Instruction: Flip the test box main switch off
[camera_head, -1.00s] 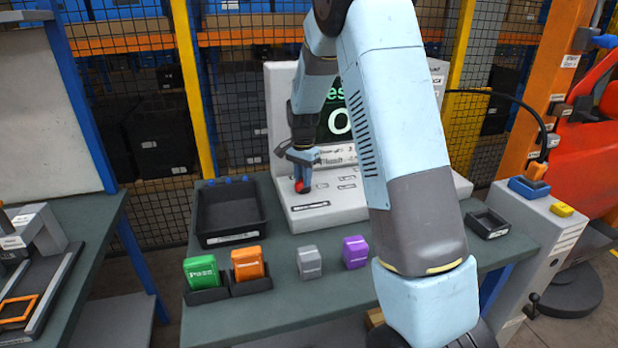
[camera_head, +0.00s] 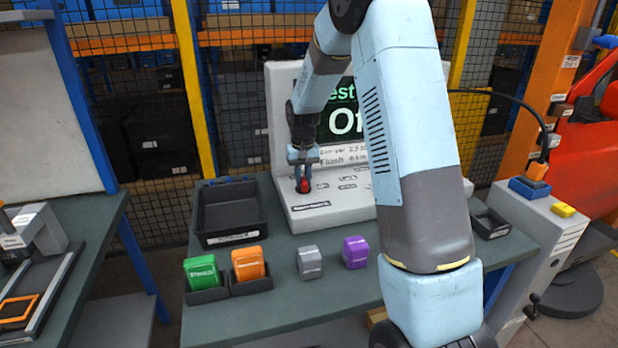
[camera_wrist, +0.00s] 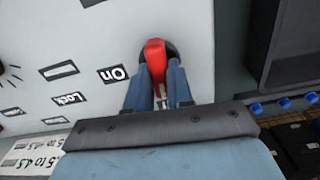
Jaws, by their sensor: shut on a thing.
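The test box (camera_head: 330,205) is a pale console on the bench with an upright screen (camera_head: 345,121), partly hidden by my arm; the readable text includes "est" and "Of". Its main switch is a red lever (camera_head: 304,185) at the left of the sloping panel. In the wrist view the red lever (camera_wrist: 155,62) stands between my two blue fingers, over a dark round base, near an "On" label (camera_wrist: 113,74). My gripper (camera_wrist: 158,85) is shut on the red lever.
A black empty tray (camera_head: 230,212) stands left of the test box. Green (camera_head: 202,272), orange (camera_head: 248,263), grey (camera_head: 309,262) and purple (camera_head: 355,252) blocks stand along the front. A small dark tray (camera_head: 489,224) lies at the right.

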